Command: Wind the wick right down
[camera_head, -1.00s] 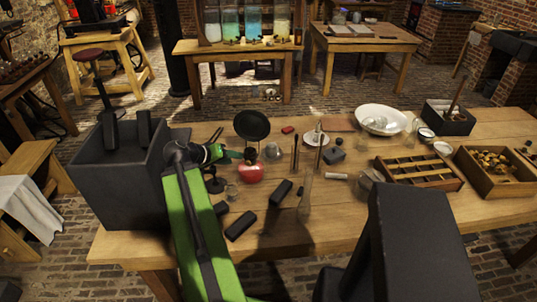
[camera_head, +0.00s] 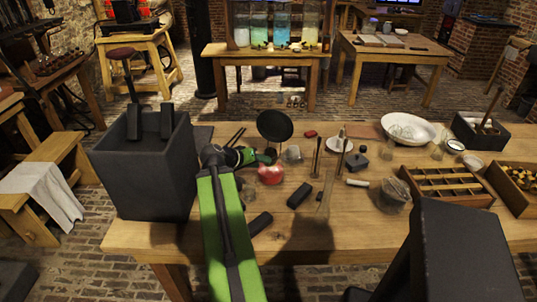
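A small lamp with a rounded red body (camera_head: 270,175) stands on the wooden bench, left of the middle. A dark round disc (camera_head: 275,126) stands upright just behind it. No separate wick or winding knob can be made out at this size. My gripper (camera_head: 264,158), at the end of my green arm, is at the top of the red body, reaching in from the left. Its dark fingertips overlap the top of the lamp, so I cannot tell whether they touch it or are open or shut.
A clear glass piece (camera_head: 294,156) stands close right of the lamp. Black blocks (camera_head: 299,195) and a slim glass vessel (camera_head: 325,199) stand nearer. A white bowl (camera_head: 408,129), a divided wooden tray (camera_head: 447,183) and a box of yellowish pieces (camera_head: 520,180) are to the right.

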